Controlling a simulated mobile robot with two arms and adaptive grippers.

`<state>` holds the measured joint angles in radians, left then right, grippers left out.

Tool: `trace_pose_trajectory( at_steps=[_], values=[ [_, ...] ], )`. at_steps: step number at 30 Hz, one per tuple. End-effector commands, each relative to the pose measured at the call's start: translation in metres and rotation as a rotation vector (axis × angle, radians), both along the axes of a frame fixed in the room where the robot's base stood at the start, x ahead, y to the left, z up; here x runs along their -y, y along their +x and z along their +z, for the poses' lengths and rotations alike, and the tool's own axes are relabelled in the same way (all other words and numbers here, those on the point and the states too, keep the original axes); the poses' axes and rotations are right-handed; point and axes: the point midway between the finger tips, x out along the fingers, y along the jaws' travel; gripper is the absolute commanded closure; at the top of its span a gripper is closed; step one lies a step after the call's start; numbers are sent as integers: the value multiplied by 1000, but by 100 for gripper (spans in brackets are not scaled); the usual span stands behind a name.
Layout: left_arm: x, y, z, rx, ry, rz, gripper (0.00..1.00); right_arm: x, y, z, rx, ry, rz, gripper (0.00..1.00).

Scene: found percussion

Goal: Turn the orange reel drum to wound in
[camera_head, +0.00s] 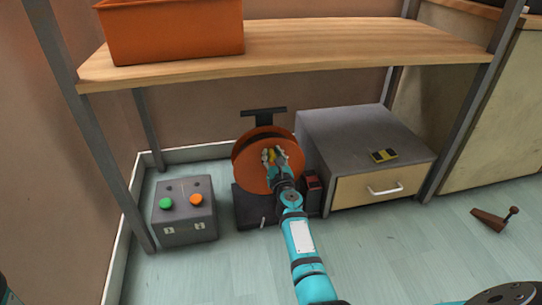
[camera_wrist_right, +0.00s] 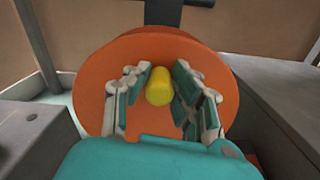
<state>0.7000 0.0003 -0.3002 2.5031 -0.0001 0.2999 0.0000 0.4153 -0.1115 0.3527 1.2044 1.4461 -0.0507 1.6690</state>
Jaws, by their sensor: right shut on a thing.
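The orange reel drum (camera_head: 247,170) stands upright on a dark base (camera_head: 247,211) under the wooden shelf. It fills much of the right wrist view (camera_wrist_right: 205,58). A yellow knob (camera_wrist_right: 159,86) sticks out from its face. My right gripper (camera_head: 274,158) is in front of the drum and shut on this knob, with fingers on both sides of it in the right wrist view (camera_wrist_right: 159,90). The gripper and arm hide part of the drum and base in the head view. My left gripper is not in view.
A grey box with green and orange buttons (camera_head: 184,224) stands left of the reel. A grey drawer cabinet (camera_head: 340,130) is close on its right, with a yellow-black block (camera_head: 384,155) on top. The shelf (camera_head: 320,42) above bears an orange bin (camera_head: 175,32). A brown wedge (camera_head: 489,221) lies on the floor at right.

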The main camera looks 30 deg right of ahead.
Motion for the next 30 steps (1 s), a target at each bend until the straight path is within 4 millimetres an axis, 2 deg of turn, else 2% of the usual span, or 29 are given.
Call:
trace_pose_trajectory(
  at_steps=[8,9,14,23,26,30],
  values=[
    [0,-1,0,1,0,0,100,3,-1,-2,-3,4,-6,100],
    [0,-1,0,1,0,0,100,3,-1,-2,-3,3,-6,74],
    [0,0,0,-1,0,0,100,2,-1,-1,-2,1,-5,54],
    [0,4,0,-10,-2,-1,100,0,0,-1,-5,-13,-2,54],
    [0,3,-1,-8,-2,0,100,-6,1,-1,-19,-77,-1,54],
    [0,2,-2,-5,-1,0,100,-24,6,-4,-67,-278,0,54]
  ],
)
